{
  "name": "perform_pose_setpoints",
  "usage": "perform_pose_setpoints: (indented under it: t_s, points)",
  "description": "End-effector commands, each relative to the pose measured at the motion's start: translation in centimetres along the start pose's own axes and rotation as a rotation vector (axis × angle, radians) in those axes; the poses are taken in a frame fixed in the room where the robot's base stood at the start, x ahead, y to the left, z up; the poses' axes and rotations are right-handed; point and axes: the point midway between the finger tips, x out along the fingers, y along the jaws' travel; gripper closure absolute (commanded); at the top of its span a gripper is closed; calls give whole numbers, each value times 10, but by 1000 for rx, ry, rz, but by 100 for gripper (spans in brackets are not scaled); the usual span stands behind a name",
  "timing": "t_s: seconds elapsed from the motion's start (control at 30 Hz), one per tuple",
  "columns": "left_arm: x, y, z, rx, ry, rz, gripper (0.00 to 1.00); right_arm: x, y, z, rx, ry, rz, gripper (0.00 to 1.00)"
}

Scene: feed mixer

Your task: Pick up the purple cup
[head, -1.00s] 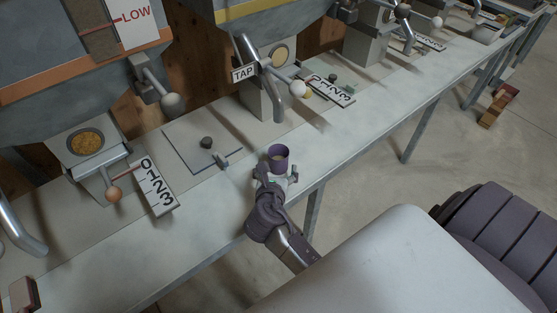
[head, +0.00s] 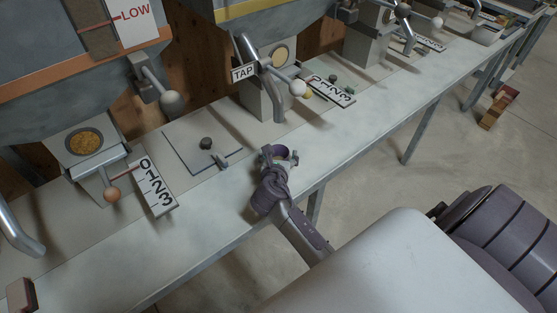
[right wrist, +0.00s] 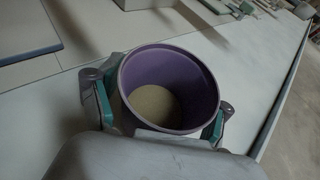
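The purple cup (head: 280,154) stands upright on the grey bench, near its front edge. The right wrist view shows the cup (right wrist: 170,65) from above, with a purple inner wall and a pale beige bottom. My right gripper (head: 279,156) is around the cup, one finger on each side; in the right wrist view the gripper (right wrist: 160,115) has teal pads close beside the cup's walls. The fingers are spread about as wide as the cup, and I cannot tell whether the pads touch it. My left gripper is out of view.
The long bench (head: 225,205) is mostly clear around the cup. Open floor lies in front.

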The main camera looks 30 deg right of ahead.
Motion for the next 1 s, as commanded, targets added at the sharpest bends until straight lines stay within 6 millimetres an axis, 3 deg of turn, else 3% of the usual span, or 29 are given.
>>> perform_pose_setpoints:
  t_s: [0.03,0.3,0.47,0.5,0.77,1.0]
  points:
    - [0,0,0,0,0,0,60,0,0,0,0,0,0,37]
    - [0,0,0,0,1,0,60,0,0,0,0,0,0,78]
    - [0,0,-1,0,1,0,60,0,0,0,0,0,0,79]
    - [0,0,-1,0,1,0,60,0,0,0,0,0,0,85]
    - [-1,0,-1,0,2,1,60,-1,0,2,0,-1,0,85]
    - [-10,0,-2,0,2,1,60,-11,0,27,1,-4,1,85]
